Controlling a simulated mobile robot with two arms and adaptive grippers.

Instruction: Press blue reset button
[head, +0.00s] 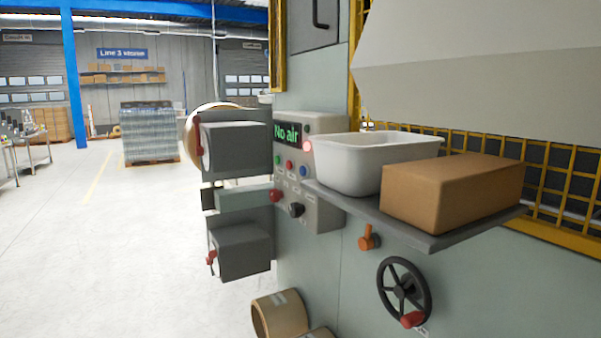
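The blue button (303,171) is on the grey control panel (325,215) of the machine. It is the rightmost of a short row, beside a red button (290,166) and a green button (278,160). It lies just left of a white tub and looks uncovered. Above the row a display (287,133) reads "No air" in green, and a pinkish-red round light (308,146) sits beside it. Lower on the panel are a red knob (276,196) and a black knob (296,210). Neither of my grippers is in view.
A shelf (440,240) juts out right of the panel, bearing the white tub (365,170) and a brown box (455,190). Below are an orange valve handle (369,238) and a black handwheel (404,291). Grey boxes (237,150) with red handles stick out left.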

